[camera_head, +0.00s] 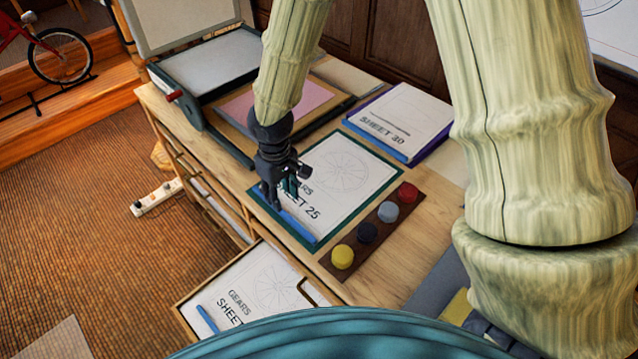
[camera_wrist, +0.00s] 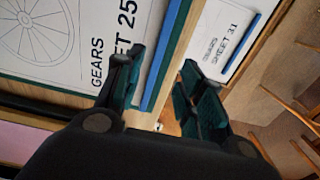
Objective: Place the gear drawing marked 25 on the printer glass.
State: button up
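The gear drawing marked 25 (camera_head: 345,172) lies flat on the desk, white with a wheel-like gear, a green border and a blue strip (camera_head: 298,226) along its near edge. It also shows at the left of the wrist view (camera_wrist: 40,30). My gripper (camera_head: 280,198) is at its left near edge, pointing down. In the wrist view my gripper (camera_wrist: 163,68) is open, with the blue-strip edge showing between its fingers; I cannot tell whether they touch it. The printer glass (camera_head: 212,62) is bare at the far left of the desk, its lid (camera_head: 185,18) raised.
An open drawer (camera_head: 183,305) below holds another gear sheet (camera_head: 262,282), marked 31 in the wrist view (camera_wrist: 222,40). A strip with coloured knobs (camera_head: 375,236) lies right of drawing 25. A sheet marked 30 (camera_head: 400,115) lies behind. A pink sheet (camera_head: 306,98) lies between drawing and printer.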

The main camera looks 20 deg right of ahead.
aim_at(282, 212)
jog(key=shift+f, duration=0.4)
jog(key=shift+w+f, duration=0.45)
jog(key=shift+f, duration=0.2)
jog(key=shift+w+f, duration=0.45)
jog(key=shift+f, duration=0.15)
jog(key=shift+s+f+p, duration=0.25)
jog(key=shift+s+p, duration=0.05)
jog(key=shift+s, duration=0.2)
jog(key=f, duration=0.3)
jog(key=shift+w+a+f+p, duration=0.1)
jog(key=shift+w+p, duration=0.15)
jog(key=shift+p, duration=0.05)
jog(key=shift+s+f, duration=0.2)
jog(key=shift+f, duration=0.25)
jog(key=shift+w+f, duration=0.1)
grip_shut()
